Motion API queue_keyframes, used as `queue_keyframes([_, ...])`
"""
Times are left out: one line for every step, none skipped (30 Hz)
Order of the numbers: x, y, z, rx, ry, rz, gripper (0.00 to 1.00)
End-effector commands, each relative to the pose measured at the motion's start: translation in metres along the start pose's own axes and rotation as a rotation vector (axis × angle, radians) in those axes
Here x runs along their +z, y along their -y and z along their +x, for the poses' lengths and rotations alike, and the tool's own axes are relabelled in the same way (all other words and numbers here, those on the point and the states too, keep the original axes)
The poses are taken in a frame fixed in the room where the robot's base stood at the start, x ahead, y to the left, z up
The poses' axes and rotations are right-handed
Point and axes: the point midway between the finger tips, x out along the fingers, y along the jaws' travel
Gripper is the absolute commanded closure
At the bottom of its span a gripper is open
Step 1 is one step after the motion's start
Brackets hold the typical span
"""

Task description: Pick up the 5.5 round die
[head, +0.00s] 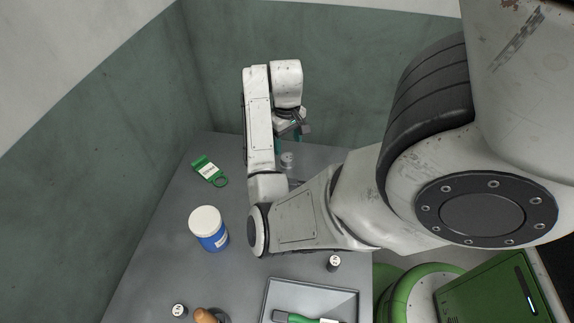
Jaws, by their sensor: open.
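My gripper (289,139) is open at the far part of the grey table, fingers pointing down. A small silvery round piece (287,160) stands on the table just below the fingers; I cannot tell if they reach around it. A small dark round piece with a pale labelled top (334,262) stands near the tray, and a similar one (179,310) stands at the front left. The marks on all of them are too small to read, so I cannot tell which is the 5.5 die. My arm hides part of the table's middle.
A blue jar with a white lid (209,229) stands at the left. A green tagged item with a ring (210,171) lies behind it. A grey tray (342,298) holds a green-handled tool (300,318). A wooden-handled item (206,316) is at the front. Walls close off the back and left.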

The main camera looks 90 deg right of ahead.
Motion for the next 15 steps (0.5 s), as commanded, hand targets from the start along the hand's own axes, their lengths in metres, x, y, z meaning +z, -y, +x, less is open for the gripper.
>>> queue_keyframes([0.0, 0.0, 0.011, 0.001, 0.0, -0.001, 0.28])
queue_keyframes([0.0, 0.0, 0.013, 0.0, 0.0, -0.002, 0.28])
queue_keyframes([0.0, 0.0, 0.014, 0.001, 0.0, -0.002, 0.28])
queue_keyframes([0.0, 0.0, 0.015, 0.001, 0.0, -0.001, 0.28])
queue_keyframes([0.0, 0.0, 0.016, 0.001, 0.0, -0.001, 0.28])
queue_keyframes([0.001, 0.001, 0.017, 0.001, 0.0, -0.001, 0.28])
queue_keyframes([0.001, 0.001, 0.019, 0.001, 0.0, -0.001, 0.28])
queue_keyframes([0.001, 0.001, 0.021, 0.001, 0.0, -0.001, 0.28])
queue_keyframes([0.002, 0.001, 0.025, 0.001, 0.0, -0.001, 0.28])
queue_keyframes([0.002, 0.002, 0.029, 0.001, 0.0, -0.002, 0.28])
queue_keyframes([0.003, 0.002, 0.034, 0.001, 0.0, -0.003, 0.28])
queue_keyframes([0.004, 0.003, 0.036, 0.0, 0.002, -0.004, 0.28])
queue_keyframes([0.005, 0.004, 0.04, 0.0, 0.003, -0.004, 0.28])
queue_keyframes([0.006, 0.005, 0.045, 0.001, 0.003, -0.003, 0.28])
queue_keyframes([0.006, 0.005, 0.051, 0.0, 0.002, -0.002, 0.28])
